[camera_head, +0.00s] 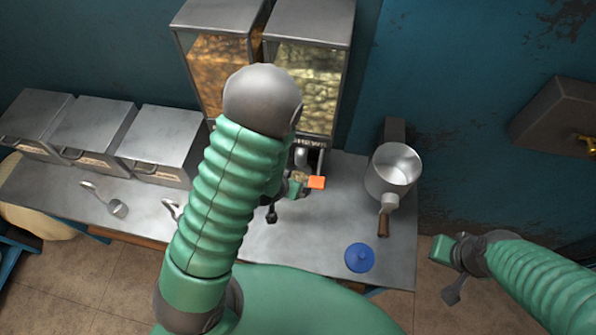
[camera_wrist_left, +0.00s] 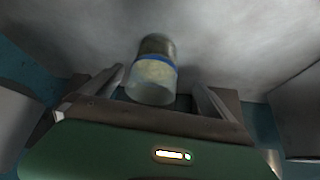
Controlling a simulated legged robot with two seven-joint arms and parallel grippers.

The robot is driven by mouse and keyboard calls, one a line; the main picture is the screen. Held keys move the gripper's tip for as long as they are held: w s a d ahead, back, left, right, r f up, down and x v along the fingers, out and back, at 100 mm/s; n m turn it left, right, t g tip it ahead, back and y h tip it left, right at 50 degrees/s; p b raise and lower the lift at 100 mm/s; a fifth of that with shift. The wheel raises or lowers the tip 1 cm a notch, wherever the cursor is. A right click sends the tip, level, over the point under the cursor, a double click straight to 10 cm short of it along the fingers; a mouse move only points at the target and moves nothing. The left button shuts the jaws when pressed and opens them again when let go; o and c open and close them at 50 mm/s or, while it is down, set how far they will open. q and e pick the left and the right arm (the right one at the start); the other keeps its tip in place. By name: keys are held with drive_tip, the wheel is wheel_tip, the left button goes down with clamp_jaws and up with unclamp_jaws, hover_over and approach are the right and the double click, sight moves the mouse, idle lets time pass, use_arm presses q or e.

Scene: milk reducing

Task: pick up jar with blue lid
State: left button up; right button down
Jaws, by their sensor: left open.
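In the left wrist view a clear jar with a blue band (camera_wrist_left: 153,70) and pale contents stands between the spread fingers of my left gripper (camera_wrist_left: 160,80). The fingers are open, with a gap visible on its right; I cannot tell whether the left finger touches it. In the head view my left gripper (camera_head: 290,190) is low in front of the dispenser, and the jar is mostly hidden there. A round blue lid (camera_head: 360,257) with a small knob shows near the counter's front edge; what is under it is hidden. My right gripper (camera_head: 450,268) is off the counter's right end.
A dispenser with two glass-fronted tanks (camera_head: 312,75) stands behind the left gripper. A metal pot with a wooden handle (camera_head: 393,170) is to the right. Several metal boxes (camera_head: 155,140) and a ladle (camera_head: 117,208) are on the left. The counter (camera_head: 300,235) is bare around the blue lid.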

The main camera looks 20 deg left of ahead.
use_arm(q)
drive_tip(key=f, duration=0.1)
drive_tip(key=w+d+f, duration=0.1)
drive_tip(key=w+f, duration=0.1)
drive_tip(key=shift+w+d+f, duration=0.1)
drive_tip(key=shift+d+f, duration=0.15)
drive_tip(key=shift+d, duration=0.15)
drive_tip(key=x, duration=0.2)
drive_tip(key=shift+w+a+f, duration=0.2)
drive_tip(key=shift+a+f, duration=0.1)
drive_tip(key=shift+f, duration=0.05)
drive_tip(key=shift+w+a+f, duration=0.15)
drive_tip(key=shift+a+f, duration=0.05)
drive_tip(key=shift+a, duration=0.4)
drive_tip(key=shift+c, duration=1.4)
drive_tip(key=shift+d+r, duration=0.1)
drive_tip(key=shift+d, duration=0.15)
drive_tip(key=shift+c, duration=1.2)
drive_tip(key=shift+d, duration=0.4)
drive_tip(key=c, duration=0.7)
drive_tip(key=shift+a, duration=0.25)
drive_tip(key=c, duration=0.5)
drive_tip(key=shift+a, duration=0.2)
drive_tip(key=shift+r, duration=0.1)
use_arm(e)
drive_tip(key=shift+s+d+f, duration=0.1)
drive_tip(key=shift+d, duration=0.65)
